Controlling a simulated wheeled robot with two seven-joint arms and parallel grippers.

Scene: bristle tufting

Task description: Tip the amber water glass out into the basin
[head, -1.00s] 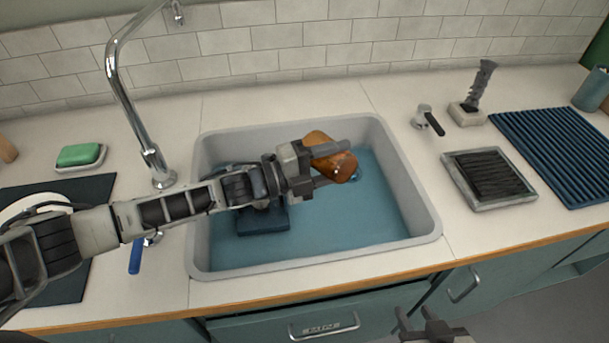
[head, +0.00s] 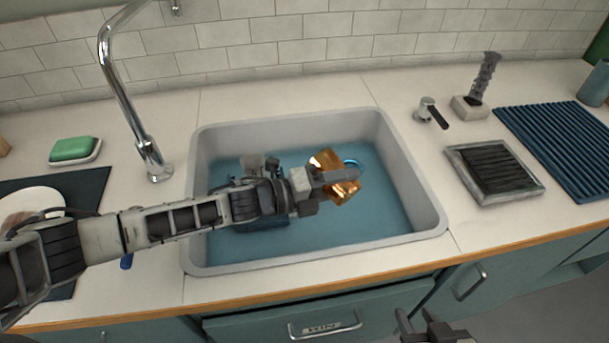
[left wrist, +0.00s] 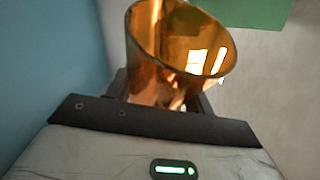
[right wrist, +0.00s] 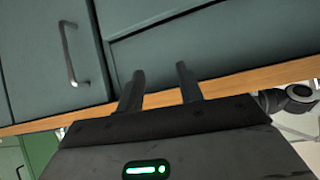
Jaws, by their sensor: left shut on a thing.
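The amber glass (head: 347,192) is held by my left gripper (head: 335,177) over the basin (head: 415,190). In the head view the glass is tilted across the fingers, over the right half of the basin's blue floor. In the left wrist view the glass (left wrist: 165,65) stands between the fingers with its open rim toward the camera, and no water can be made out in it. My left gripper is shut on the glass. My right gripper (head: 418,320) is open and empty, low in front of the counter; its two fingers (right wrist: 160,88) show apart in the right wrist view.
A chrome tap (head: 130,110) rises at the basin's back left. A dark blue item (head: 262,222) lies in the basin under my left arm. A green soap (head: 73,148) sits on a dish at left. A framed dark tray (head: 492,172) and a ribbed blue mat (head: 562,140) lie at right.

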